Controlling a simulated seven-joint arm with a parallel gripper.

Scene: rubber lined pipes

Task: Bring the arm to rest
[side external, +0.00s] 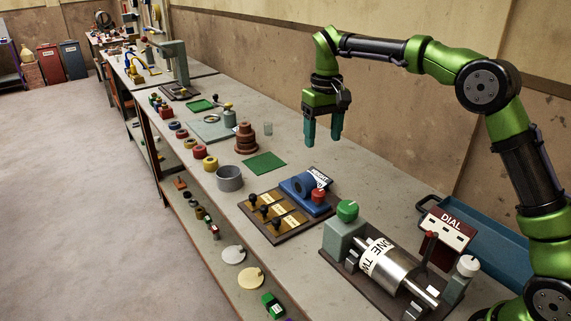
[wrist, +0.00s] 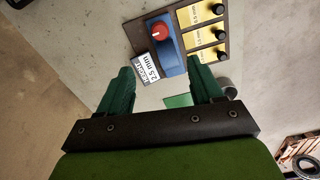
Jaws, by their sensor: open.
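My green arm reaches over the workbench (side external: 290,148) from the right. My gripper (side external: 323,140) hangs with its fingers pointing down, above the bench top and clear of everything on it. In the wrist view my gripper (wrist: 162,85) shows two dark green fingers spread apart. Nothing is between them. Below and ahead are a blue device with a red knob (wrist: 160,31) and a white label reading 2.5 mm (wrist: 150,72).
A board with yellow plates and black knobs (side external: 278,213) stands in front of my gripper. A steel cylinder machine (side external: 390,268), a DIAL sign (side external: 447,231) and a blue tray (side external: 490,245) are near my base. A green mat (side external: 264,163) lies left of my gripper. Rings and a grey cup (side external: 229,178) line the front edge.

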